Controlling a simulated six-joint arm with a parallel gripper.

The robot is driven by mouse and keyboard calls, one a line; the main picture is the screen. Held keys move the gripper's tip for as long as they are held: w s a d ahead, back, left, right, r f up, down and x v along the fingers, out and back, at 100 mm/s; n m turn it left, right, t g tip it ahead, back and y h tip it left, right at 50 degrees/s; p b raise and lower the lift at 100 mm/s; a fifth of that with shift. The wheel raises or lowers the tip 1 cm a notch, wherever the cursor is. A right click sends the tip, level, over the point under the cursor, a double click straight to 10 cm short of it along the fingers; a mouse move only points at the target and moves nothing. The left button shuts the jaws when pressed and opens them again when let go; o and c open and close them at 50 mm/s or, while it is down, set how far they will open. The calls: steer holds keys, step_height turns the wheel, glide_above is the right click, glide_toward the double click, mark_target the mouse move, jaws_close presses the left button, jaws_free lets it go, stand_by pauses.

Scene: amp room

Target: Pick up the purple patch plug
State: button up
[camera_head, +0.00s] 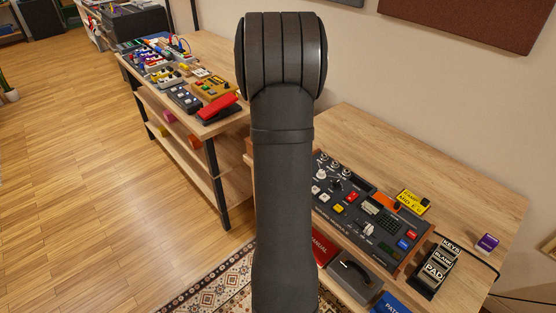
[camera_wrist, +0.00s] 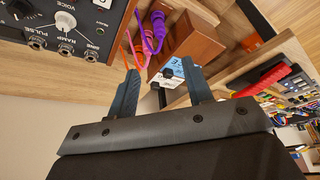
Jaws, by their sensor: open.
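In the wrist view a purple patch plug (camera_wrist: 157,22) shows near the top, with its purple cable curving down in front of a brown wooden box. A pink cable (camera_wrist: 138,50) and an orange cable (camera_wrist: 126,46) hang close beside it on the left. My gripper (camera_wrist: 161,67) is open, with its two dark fingers apart and pointing toward the cables. The purple plug lies beyond the fingertips, apart from them. In the head view my arm fills the middle and hides the gripper and the plug.
A dark synth panel (camera_wrist: 70,22) with knobs and jacks is at upper left of the wrist view. The brown box (camera_wrist: 192,42) stands behind the fingers, with a white-and-blue labelled object (camera_wrist: 172,72) nearby. A mixer-like console (camera_head: 365,215) sits on the wooden desk (camera_head: 470,185).

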steer(key=x, duration=1.2)
steer(key=shift+w+a, duration=0.1)
steer(key=shift+w, duration=0.05)
steer(key=shift+x, duration=2.65)
jaws_close()
